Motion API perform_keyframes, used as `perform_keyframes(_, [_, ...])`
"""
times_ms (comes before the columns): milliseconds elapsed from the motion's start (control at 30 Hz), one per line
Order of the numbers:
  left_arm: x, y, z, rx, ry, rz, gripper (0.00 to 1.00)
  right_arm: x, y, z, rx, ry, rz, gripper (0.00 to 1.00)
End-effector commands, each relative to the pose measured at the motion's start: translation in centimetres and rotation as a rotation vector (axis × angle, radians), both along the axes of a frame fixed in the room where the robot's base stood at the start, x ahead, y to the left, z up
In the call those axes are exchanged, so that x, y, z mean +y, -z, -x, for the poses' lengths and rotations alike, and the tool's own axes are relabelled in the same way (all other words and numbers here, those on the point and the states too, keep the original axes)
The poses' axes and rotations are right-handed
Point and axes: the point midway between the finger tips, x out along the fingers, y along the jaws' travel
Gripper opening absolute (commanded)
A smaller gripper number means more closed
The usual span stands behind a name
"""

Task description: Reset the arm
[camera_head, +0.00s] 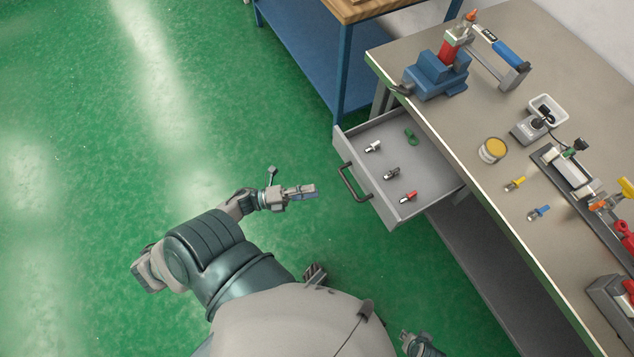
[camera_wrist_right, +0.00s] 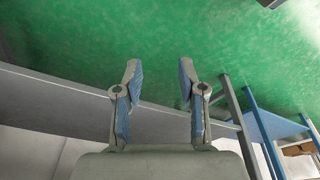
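My left gripper (camera_head: 304,192) is over the green floor, left of the open drawer and apart from its handle (camera_head: 354,183). It is seen nearly from the side, so its finger gap is unclear. No object shows in it. My right gripper (camera_wrist_right: 158,75) is open in the right wrist view, with two blue-padded fingers apart and nothing between them. Green floor shows beyond its fingertips. In the head view, only a small part of my right arm shows at the bottom edge.
The grey drawer (camera_head: 432,177) is pulled out under the workbench (camera_head: 470,135) and holds several small parts. On the bench are a blue vise (camera_head: 436,75), a yellow-topped can (camera_head: 493,150) and tools. A blue table (camera_head: 305,50) stands behind. The floor at left is clear.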

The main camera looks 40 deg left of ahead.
Motion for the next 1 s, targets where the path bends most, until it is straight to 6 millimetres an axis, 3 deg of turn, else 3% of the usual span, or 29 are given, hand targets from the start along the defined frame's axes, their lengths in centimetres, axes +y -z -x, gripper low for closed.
perform_keyframes(567, [0.1,0.3,-0.4,0.025,-0.026,0.014,0.39,0.0,-0.2,-0.1,-0.004,0.0,0.001,0.4])
perform_keyframes(667, [0.9,1.8,-1.7,0.137,-0.134,0.077,0.39,0.1,1.4,-0.1,0.007,-0.002,0.001,0.4])
perform_keyframes(767, [2.1,5.4,-3.3,0.359,-0.33,0.206,0.39,0.1,3.5,-0.3,0.013,-0.004,0.001,0.4])
perform_keyframes(833, [2.9,9.3,-3.5,0.563,-0.496,0.326,0.39,0.2,5.4,-0.1,0.018,-0.006,0.001,0.4])
perform_keyframes(933, [2.7,15.6,-1.7,0.873,-0.732,0.498,0.39,0.1,8.2,0.4,0.026,-0.009,0.002,0.4])
perform_keyframes(1000, [1.5,19.8,0.9,1.092,-0.889,0.605,0.39,0.0,10.1,1.0,0.032,-0.011,0.004,0.4])
